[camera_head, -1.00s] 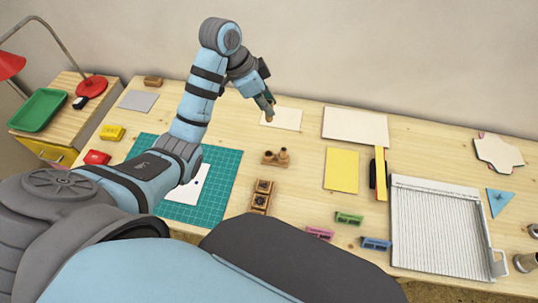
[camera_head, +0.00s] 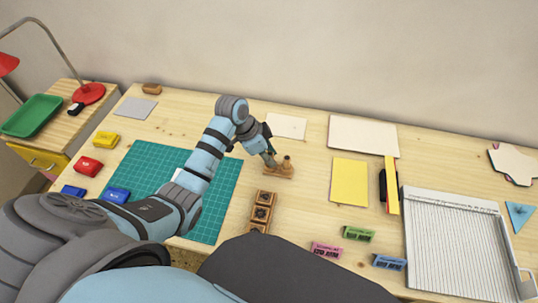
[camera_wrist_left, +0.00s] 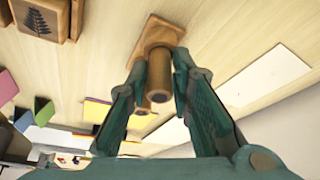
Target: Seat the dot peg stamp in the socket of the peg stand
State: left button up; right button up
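The peg stand (camera_head: 281,173) is a small wooden block on the table, right of the green mat. A brown round post (camera_head: 287,161) stands upright at its right end. My left gripper (camera_head: 269,160) is at the stand's left end. In the left wrist view, its teal fingers (camera_wrist_left: 160,68) flank a brown cylinder (camera_wrist_left: 159,78), apparently the dot peg stamp, close on both sides. This cylinder stands over the wooden base (camera_wrist_left: 160,30). A second round end (camera_wrist_left: 138,122) shows beyond, partly behind a finger. The cylinder hides the socket, so its seating is unclear. My right gripper is out of view.
A wooden block row (camera_head: 262,213) with dark stamp faces lies just in front of the stand. A white card (camera_head: 286,125) lies behind it and a yellow sheet (camera_head: 349,182) to its right. The green cutting mat (camera_head: 220,205) is to the left.

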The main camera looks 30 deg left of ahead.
pick_arm(q)
jog(key=shift+o, duration=1)
jog(key=shift+w, duration=0.1)
jog(key=shift+r, duration=0.1)
jog(key=shift+f+b, duration=0.35)
jog(key=shift+b, duration=0.35)
jog(key=p+v, duration=0.3)
jog(key=v, duration=1.1)
jog(key=shift+a+r, duration=0.2)
jog(key=shift+r, duration=0.15)
jog(key=shift+d, duration=0.1)
